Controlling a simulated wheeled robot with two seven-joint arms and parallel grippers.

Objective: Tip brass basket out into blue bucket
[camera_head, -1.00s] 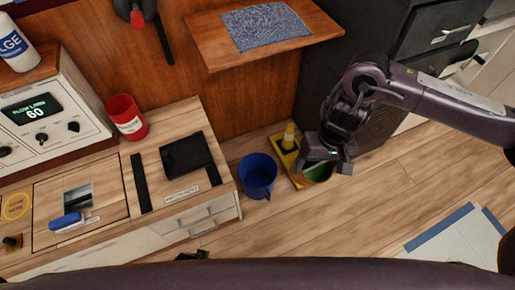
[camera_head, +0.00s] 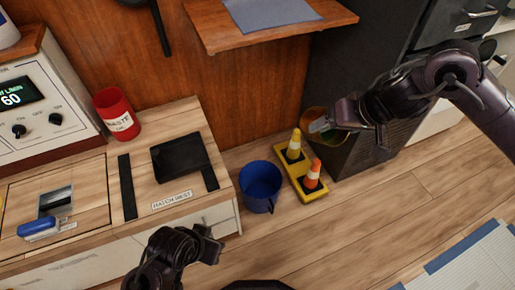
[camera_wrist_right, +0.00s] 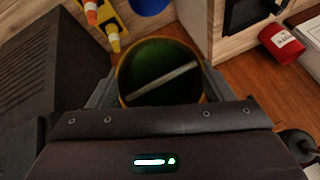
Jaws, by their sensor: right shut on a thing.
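The brass basket (camera_head: 312,113) is round, with a brass-coloured rim and a green inside. My right gripper (camera_head: 322,125) is shut on it and holds it raised, up and to the right of the blue bucket. In the right wrist view the basket (camera_wrist_right: 150,58) sits between the two fingers, with a pale bar across its opening. Whether the bar is a handle or contents I cannot tell. The blue bucket (camera_head: 261,185) stands upright on the floor beside the wooden cabinet. My left gripper (camera_head: 208,244) is low in the head view, apart from everything; its jaw opening is unclear.
A yellow stand (camera_head: 304,180) with a yellow cone (camera_head: 295,147) and an orange cone (camera_head: 313,175) is just right of the bucket. A dark cabinet (camera_head: 345,85) stands behind the right gripper. A wooden shelf (camera_head: 215,37) juts out above. A red can (camera_head: 116,115) is on the worktop.

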